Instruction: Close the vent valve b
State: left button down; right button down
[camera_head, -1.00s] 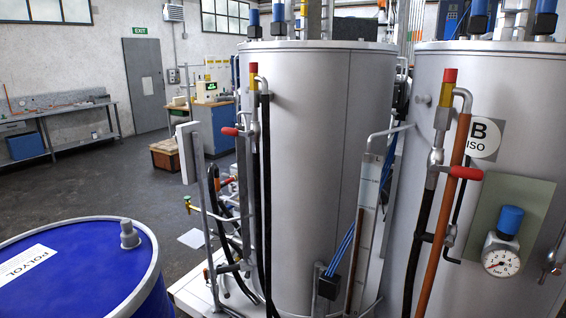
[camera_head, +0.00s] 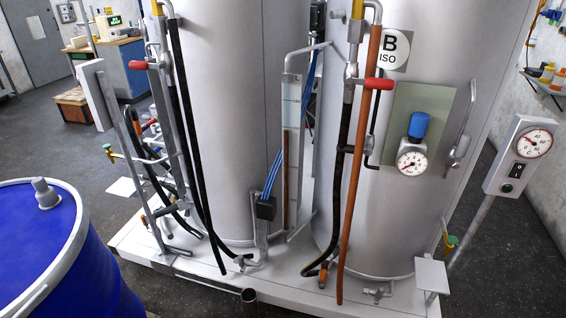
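Tank B (camera_head: 440,60) is a large pale metal cylinder with a round "B ISO" label (camera_head: 394,48). A valve with a red handle (camera_head: 379,84) sits on the pipework at its front left; the handle points right, roughly level, across the orange hose (camera_head: 358,175). I cannot tell from the view whether this is vent valve b or whether it is closed. A similar red-handled valve (camera_head: 140,65) is on the left tank (camera_head: 225,110), its handle pointing left. Neither gripper is in view.
A gauge with a blue cap (camera_head: 412,155) is on tank B's green panel. A gauge box (camera_head: 518,155) stands on a post at right. A blue drum (camera_head: 40,245) is at lower left. Both tanks stand on a white plinth (camera_head: 215,285). Dark floor is open at right.

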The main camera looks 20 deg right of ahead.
aim_at(462, 147)
jog(key=k+z, duration=0.2)
jog(key=z, duration=1.35)
